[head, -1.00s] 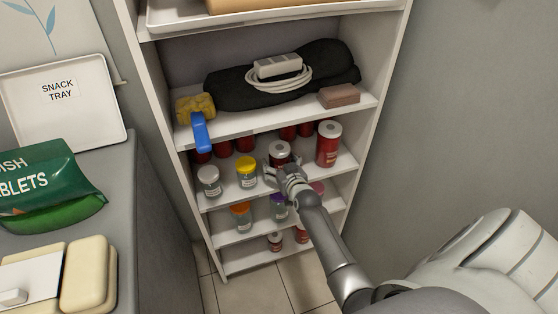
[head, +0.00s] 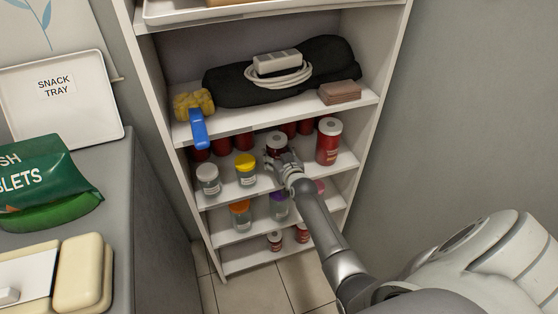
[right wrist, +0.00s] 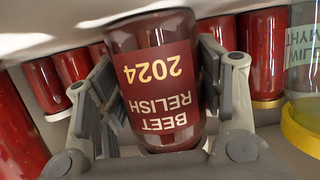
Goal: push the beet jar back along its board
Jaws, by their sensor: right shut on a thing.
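The beet jar (head: 277,144) stands on the third board (head: 222,200) of the shelf. In the right wrist view the dark red jar (right wrist: 155,90) shows upside down, its label reading "BEET RELISH 2024". My right gripper (head: 282,162) reaches in from the front, with its fingers (right wrist: 155,95) on either side of the jar, shut on it. The gripper hides the lower part of the jar in the head view. My left gripper is not in view.
A tall red jar (head: 329,141) stands to the right, a yellow-lidded jar (head: 246,170) and a white-lidded jar (head: 208,180) to the left. Several red jars (right wrist: 265,60) stand behind.

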